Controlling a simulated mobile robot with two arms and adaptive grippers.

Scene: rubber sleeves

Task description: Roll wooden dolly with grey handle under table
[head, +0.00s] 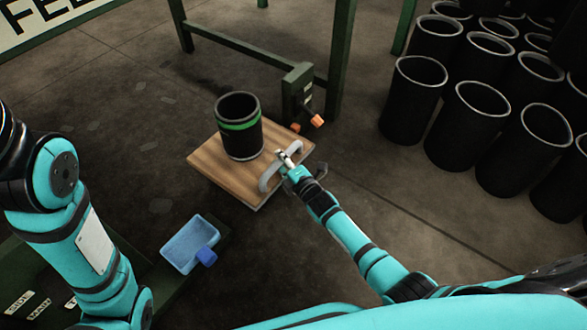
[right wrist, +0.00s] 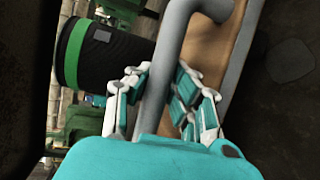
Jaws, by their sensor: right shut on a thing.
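The wooden dolly (head: 215,163) is a flat square board on the floor, in front of the green table frame (head: 255,50). Its curved grey handle (head: 267,181) rises at the board's right edge. A black rubber sleeve with a green band (head: 238,127) stands upright on the board. My right gripper (head: 287,158) is shut on the handle. In the right wrist view its fingers (right wrist: 162,95) close around the grey bar (right wrist: 178,35), beside the board (right wrist: 222,40) and the sleeve (right wrist: 105,58). My left arm is at the left of the head view; its gripper is out of view.
A green box with orange knobs (head: 299,88) is on the table frame, just behind the dolly. Many black sleeves (head: 484,112) stand at the right. A blue tray (head: 187,244) is at the lower left. Floor left of the dolly and beneath the table looks clear.

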